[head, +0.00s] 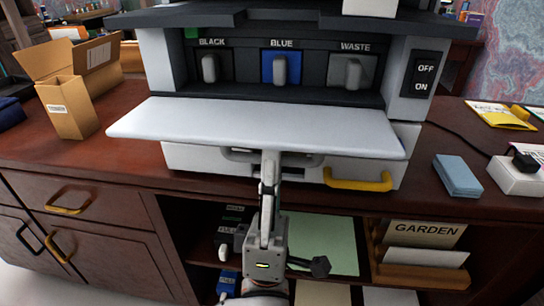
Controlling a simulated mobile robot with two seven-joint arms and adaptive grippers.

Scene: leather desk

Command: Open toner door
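The toner door (260,127) of the printer is a wide pale panel. It is swung down and sticks out toward me, nearly level, below the toner bay. A grey bar handle (312,160) shows under its front edge. One gripper (270,165), which I take for my left, reaches up from below. Its fingertips are at the handle, under the door's edge, and the tips are partly hidden. Its fingers line up edge-on, so the gap between them does not show. My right gripper is not in view. The open bay shows BLACK (209,68), BLUE (281,67) and WASTE (353,72) cartridges.
A yellow-handled drawer (358,180) is below the door. An OFF/ON switch (422,77) is on the printer's right. An open cardboard box (72,105) stands left. A blue block (458,175) and a white power box (513,177) lie right. Shelves are below the desktop.

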